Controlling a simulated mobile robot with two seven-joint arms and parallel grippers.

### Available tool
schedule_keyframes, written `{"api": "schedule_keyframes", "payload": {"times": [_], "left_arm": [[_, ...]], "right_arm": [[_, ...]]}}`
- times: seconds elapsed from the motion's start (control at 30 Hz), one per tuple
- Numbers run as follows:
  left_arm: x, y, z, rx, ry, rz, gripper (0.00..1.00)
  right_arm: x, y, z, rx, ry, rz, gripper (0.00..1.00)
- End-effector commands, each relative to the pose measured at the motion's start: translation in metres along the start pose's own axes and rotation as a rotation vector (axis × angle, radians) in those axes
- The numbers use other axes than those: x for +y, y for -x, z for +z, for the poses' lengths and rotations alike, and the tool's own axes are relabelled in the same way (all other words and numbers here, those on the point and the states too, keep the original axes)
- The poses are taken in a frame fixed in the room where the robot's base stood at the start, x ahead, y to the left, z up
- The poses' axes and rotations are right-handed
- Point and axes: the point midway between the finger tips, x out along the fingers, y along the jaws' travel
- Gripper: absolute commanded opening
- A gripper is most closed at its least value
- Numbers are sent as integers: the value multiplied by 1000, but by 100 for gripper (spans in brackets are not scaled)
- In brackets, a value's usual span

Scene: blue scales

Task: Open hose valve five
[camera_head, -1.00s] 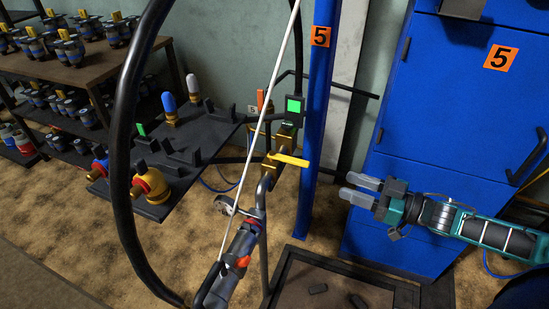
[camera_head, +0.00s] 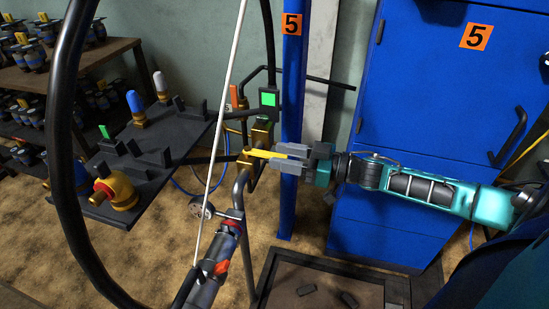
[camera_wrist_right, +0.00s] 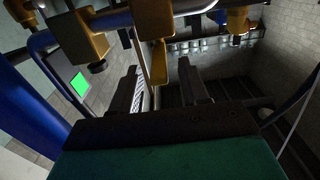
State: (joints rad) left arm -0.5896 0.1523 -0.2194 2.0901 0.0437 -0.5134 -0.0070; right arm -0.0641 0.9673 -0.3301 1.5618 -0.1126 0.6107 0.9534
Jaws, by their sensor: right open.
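The yellow valve handle (camera_head: 262,154) lies roughly level on the brass valve, left of the blue post marked 5. It also shows in the wrist view (camera_wrist_right: 158,72). My right gripper (camera_head: 283,155) reaches in from the right and is open. Its two grey fingers lie on either side of the handle's free end. In the wrist view, the handle end shows in the gap between the dark fingers. I cannot tell whether either finger touches it. My left gripper is not in view.
The blue post (camera_head: 291,110) stands close behind my gripper. A green-lit display (camera_head: 268,99) sits above the valve. A white line and a gauge (camera_head: 202,208) are in front, left. A dark shelf with fittings (camera_head: 160,145) and a blue cabinet (camera_head: 435,120) flank the valve.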

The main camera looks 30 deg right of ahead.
Motion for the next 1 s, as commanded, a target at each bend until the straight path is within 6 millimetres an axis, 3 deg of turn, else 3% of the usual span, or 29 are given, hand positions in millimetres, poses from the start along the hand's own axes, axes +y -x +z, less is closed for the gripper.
{"api": "schedule_keyframes", "payload": {"times": [0.2,0.57,1.0], "left_arm": [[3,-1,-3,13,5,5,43],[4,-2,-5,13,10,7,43],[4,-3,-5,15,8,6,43]], "right_arm": [[0,-21,0,1,1,0,45],[0,-25,0,-1,0,0,45],[0,-25,0,-1,0,0,4]]}}
